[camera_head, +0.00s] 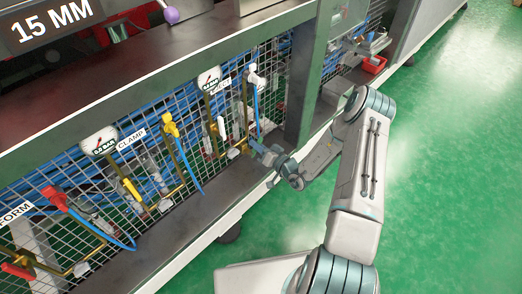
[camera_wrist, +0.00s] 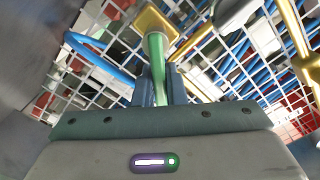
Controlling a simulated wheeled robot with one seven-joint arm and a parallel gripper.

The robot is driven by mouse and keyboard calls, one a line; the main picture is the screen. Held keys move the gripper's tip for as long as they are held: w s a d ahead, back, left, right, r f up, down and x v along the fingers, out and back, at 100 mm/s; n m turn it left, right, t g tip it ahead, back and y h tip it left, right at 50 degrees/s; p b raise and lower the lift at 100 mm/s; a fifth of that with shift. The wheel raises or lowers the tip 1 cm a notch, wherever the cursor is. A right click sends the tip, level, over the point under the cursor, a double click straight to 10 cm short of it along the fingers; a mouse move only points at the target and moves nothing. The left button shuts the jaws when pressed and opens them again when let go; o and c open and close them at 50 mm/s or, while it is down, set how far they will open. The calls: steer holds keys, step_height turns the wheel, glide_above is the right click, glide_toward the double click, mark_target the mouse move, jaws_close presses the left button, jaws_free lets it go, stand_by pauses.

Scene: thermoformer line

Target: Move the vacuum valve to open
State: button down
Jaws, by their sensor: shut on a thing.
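My gripper (camera_wrist: 160,88) is shut on the green lever (camera_wrist: 157,62) of a valve with a brass-coloured body (camera_wrist: 152,20) on the wire mesh. The lever runs between the two fingers, with its pale tip near the body. No label shows beside this valve in the wrist view, so its name cannot be read. In the head view, my gripper (camera_head: 257,147) is at the lower right of the mesh panel, beside the dark post. The lever is hard to make out there.
Red (camera_head: 55,198), yellow (camera_head: 171,128) and white (camera_head: 254,76) valve handles line the mesh, with gauges (camera_head: 100,141) and blue hoses. A CLAMP label (camera_head: 131,139) is readable. A dark ledge (camera_head: 190,225) runs below the mesh. Green floor (camera_head: 450,180) is clear at the right.

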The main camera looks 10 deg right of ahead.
steer(key=shift+s+a+n, duration=0.15)
steer(key=shift+a+n, duration=0.05)
steer(key=shift+n, duration=0.4)
steer(key=shift+r, duration=0.1)
steer(key=n, duration=0.2)
steer(key=shift+s+a+r+n, duration=0.15)
steer(key=shift+s+a+n, duration=0.05)
steer(key=shift+a+n, duration=0.15)
steer(key=shift+a+n+b, duration=0.1)
steer(key=shift+n+b, duration=0.15)
steer(key=shift+b, duration=0.4)
steer(key=shift+s+r, duration=0.1)
